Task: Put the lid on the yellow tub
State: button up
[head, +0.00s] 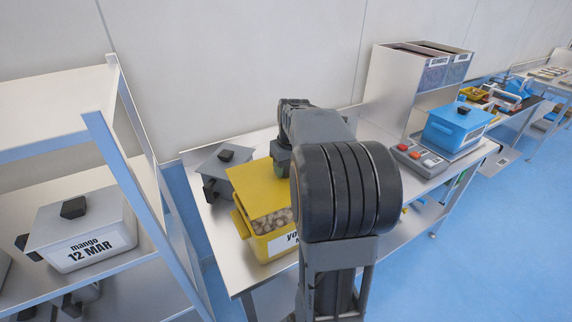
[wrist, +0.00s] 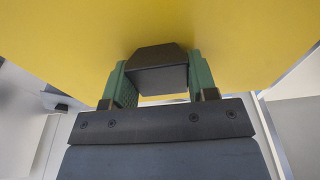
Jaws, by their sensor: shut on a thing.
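The yellow tub (head: 268,241) stands on the metal table, filled with pale brown round pieces that show at its front. The yellow lid (head: 258,190) is above the tub, tilted and covering only part of its opening in the head view. In the wrist view the lid (wrist: 160,25) fills the top of the picture. My gripper (wrist: 155,80) is shut on the lid's black knob (wrist: 158,68), with a green finger on each side. My arm hides the tub's right side and part of its label. I cannot tell whether the lid touches the rim.
A grey lidded tub (head: 220,168) is close behind the yellow tub on the left. A blue tub (head: 456,128) sits on a scale (head: 420,158) to the right. A shelf with a mango tub (head: 78,232) stands at the left. Tall bins (head: 415,75) stand at the back.

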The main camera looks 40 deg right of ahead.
aim_at(258, 206)
jog(key=shift+f+b, duration=3.05)
jog(key=shift+f, duration=0.95)
jog(key=o, duration=1.1)
jog(key=r, duration=0.4)
jog(key=s+r, duration=0.1)
jog(key=r, duration=0.4)
jog(key=s+r, duration=0.1)
jog(key=r, duration=0.3)
jog(key=shift+a+r, duration=0.2)
jog(key=shift+r, duration=0.15)
jog(key=shift+n+t, duration=0.5)
jog(key=shift+t, duration=0.1)
jog(key=s+a+f, duration=0.1)
jog(key=a+f, duration=0.1)
jog(key=a, duration=0.2)
jog(key=s+a+f, duration=0.1)
jog(key=a+f, duration=0.1)
jog(key=a, duration=0.2)
jog(key=s+a+f, duration=0.2)
jog(key=a, duration=0.3)
jog(key=shift+a, duration=0.1)
jog(key=shift+n+t, duration=0.3)
jog(key=shift+t, duration=0.2)
jog(key=s+a+f, duration=0.6)
jog(key=f, duration=0.1)
jog(key=shift+a+f, duration=0.1)
jog(key=shift+a, duration=0.3)
